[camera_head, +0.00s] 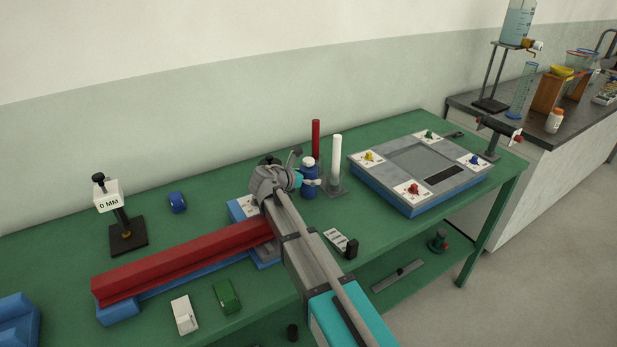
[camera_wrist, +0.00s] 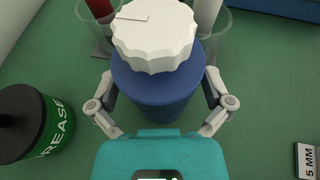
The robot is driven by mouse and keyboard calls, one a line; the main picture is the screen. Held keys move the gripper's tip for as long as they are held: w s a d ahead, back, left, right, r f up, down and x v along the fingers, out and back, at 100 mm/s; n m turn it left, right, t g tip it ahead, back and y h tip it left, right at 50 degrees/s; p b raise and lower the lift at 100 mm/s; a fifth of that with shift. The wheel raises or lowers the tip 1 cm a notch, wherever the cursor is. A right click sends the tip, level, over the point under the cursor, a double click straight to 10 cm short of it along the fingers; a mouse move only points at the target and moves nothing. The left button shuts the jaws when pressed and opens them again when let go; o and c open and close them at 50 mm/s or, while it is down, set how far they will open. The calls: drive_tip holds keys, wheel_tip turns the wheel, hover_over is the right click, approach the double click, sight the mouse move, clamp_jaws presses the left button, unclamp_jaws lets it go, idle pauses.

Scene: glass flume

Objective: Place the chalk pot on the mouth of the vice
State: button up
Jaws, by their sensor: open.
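A blue pot with a ridged white cap, which I take as the chalk pot (camera_head: 309,187), stands upright on the green table. It fills the middle of the wrist view (camera_wrist: 157,93). My gripper (camera_wrist: 160,100) is open, with one finger on each side of the pot's blue body. Whether the fingers touch it, I cannot tell. In the head view my gripper (camera_head: 306,182) is right at the pot. I cannot surely pick out the vice; a blue block (camera_head: 15,318), cut off at the lower left edge, may be part of it.
A red rod (camera_head: 315,138) and a white rod (camera_head: 336,158) stand close behind the pot. A green grease tin (camera_wrist: 35,125) is at its left. A long red beam (camera_head: 190,260) lies left of my arm. A grey-topped blue tray (camera_head: 405,205) stands right.

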drive_tip(key=shift+r, duration=0.15)
drive_tip(key=shift+s+a+r, duration=0.1)
drive_tip(key=shift+a, duration=0.05)
drive_tip(key=p+v, duration=0.4)
drive_tip(key=v, duration=0.7)
drive_tip(key=shift+s+a+r+p, duration=0.15)
drive_tip(key=shift+s+r+p, duration=0.1)
drive_tip(key=shift+p, duration=0.15)
